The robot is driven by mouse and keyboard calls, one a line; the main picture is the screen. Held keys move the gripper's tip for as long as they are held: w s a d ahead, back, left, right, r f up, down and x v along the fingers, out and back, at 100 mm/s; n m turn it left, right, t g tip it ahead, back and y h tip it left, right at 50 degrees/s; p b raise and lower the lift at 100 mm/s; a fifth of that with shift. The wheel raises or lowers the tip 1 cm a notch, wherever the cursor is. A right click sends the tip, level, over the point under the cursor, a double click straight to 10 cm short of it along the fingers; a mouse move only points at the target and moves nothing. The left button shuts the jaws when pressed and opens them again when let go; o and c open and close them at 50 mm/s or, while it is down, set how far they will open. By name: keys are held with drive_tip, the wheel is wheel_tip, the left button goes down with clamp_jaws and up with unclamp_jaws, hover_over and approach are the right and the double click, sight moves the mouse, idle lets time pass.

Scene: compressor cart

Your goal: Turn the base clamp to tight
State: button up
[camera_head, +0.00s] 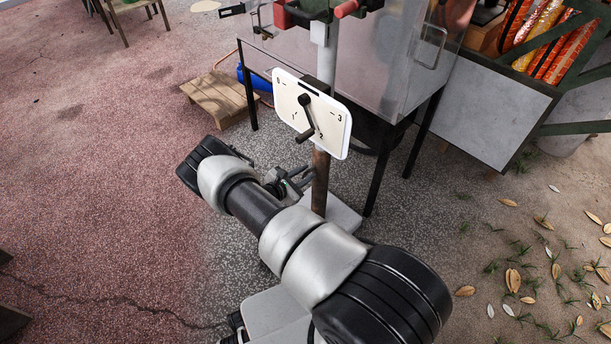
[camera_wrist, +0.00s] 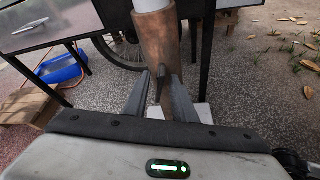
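The brown sleeve of the post (camera_head: 320,182) stands upright on a pale base block (camera_head: 342,214). It also fills the upper middle of the wrist view (camera_wrist: 159,45). A small dark upright lever (camera_wrist: 158,84), which looks like the base clamp's handle, shows in front of the sleeve. My gripper (camera_wrist: 160,88) is open, its two fingers either side of this lever with a gap visible. In the head view my gripper (camera_head: 292,184) is low beside the post, partly hidden by my arm. Any clamp markings are not visible.
A white dial plate (camera_head: 312,112) marked 0 to 3 with a black handle sits higher on the post, above my gripper. A metal cabinet on dark legs (camera_head: 365,62) stands behind. A wooden pallet (camera_head: 222,95) lies left. The paved floor at left is mostly clear.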

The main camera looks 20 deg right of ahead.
drive_tip(key=shift+d, duration=0.1)
clamp_jaws()
idle(0.3)
drive_tip(key=m+t+p, duration=0.2)
drive_tip(key=m+p, duration=0.1)
drive_tip(key=shift+r+m+t, duration=0.1)
drive_tip(key=shift+m+t, duration=0.2)
drive_tip(key=shift+m, duration=0.1)
drive_tip(key=m+t, duration=0.1)
drive_tip(key=m, duration=0.2)
drive_tip(key=shift+m+t+p, duration=0.3)
drive_tip(key=shift+t, duration=0.1)
drive_tip(key=shift+f+m+t+h+b, duration=0.2)
drive_tip(key=shift+m+t+h+b, duration=0.15)
drive_tip(key=shift+m, duration=0.55)
drive_tip(key=shift+w+r+m+t+b, duration=0.1)
drive_tip(key=shift+m+t+b, duration=0.3)
drive_tip(key=shift+m, duration=0.4)
